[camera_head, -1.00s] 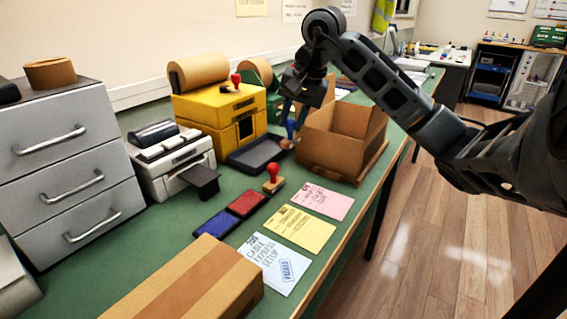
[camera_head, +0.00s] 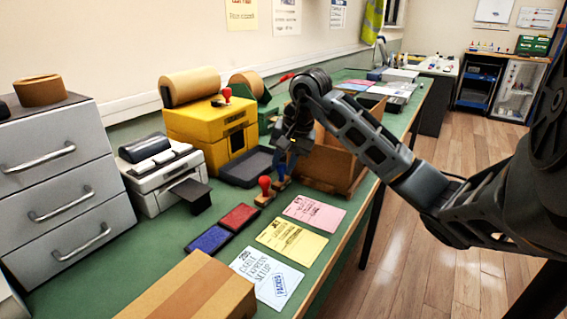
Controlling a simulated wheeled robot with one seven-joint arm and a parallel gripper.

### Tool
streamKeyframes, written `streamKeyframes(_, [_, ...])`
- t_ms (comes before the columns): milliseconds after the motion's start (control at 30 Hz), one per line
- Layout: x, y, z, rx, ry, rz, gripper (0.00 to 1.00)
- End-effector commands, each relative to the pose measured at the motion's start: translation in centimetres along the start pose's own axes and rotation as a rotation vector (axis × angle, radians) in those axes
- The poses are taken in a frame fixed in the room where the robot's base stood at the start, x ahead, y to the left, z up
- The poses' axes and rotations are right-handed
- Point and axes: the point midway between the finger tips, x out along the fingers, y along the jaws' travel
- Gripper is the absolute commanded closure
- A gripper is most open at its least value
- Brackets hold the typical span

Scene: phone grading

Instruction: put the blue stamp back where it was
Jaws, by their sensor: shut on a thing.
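The blue stamp (camera_head: 282,176), with a blue handle and wooden base, is upright in my gripper (camera_head: 284,160). My gripper is shut on its handle, and the fingers partly hide it. Its base is at or just above the green bench top; I cannot tell whether it touches. The red stamp (camera_head: 265,190) stands just to its left, close beside it. The blue ink pad (camera_head: 209,240) and red ink pad (camera_head: 239,217) lie nearer the camera. The white card (camera_head: 262,277) bears a blue stamped mark.
A black tray (camera_head: 246,168) lies to the left. A yellow card (camera_head: 292,241) and pink card (camera_head: 314,212) lie in front. A taped carton (camera_head: 195,290) fills the near edge.

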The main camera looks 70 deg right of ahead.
Motion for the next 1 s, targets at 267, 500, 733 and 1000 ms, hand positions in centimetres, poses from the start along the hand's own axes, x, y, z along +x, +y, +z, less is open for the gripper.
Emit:
streamKeyframes(267, [0.2,0.1,0.1,-0.001,0.0,0.0,0.58])
streamKeyframes(500, [0.2,0.1,0.1,0.0,0.0,0.0,0.45])
streamKeyframes(733, [-0.1,0.0,0.0,0.0,-0.001,0.0,0.45])
streamKeyframes(1000, [-4.2,0.0,-0.1,-0.002,0.006,0.0,0.45])
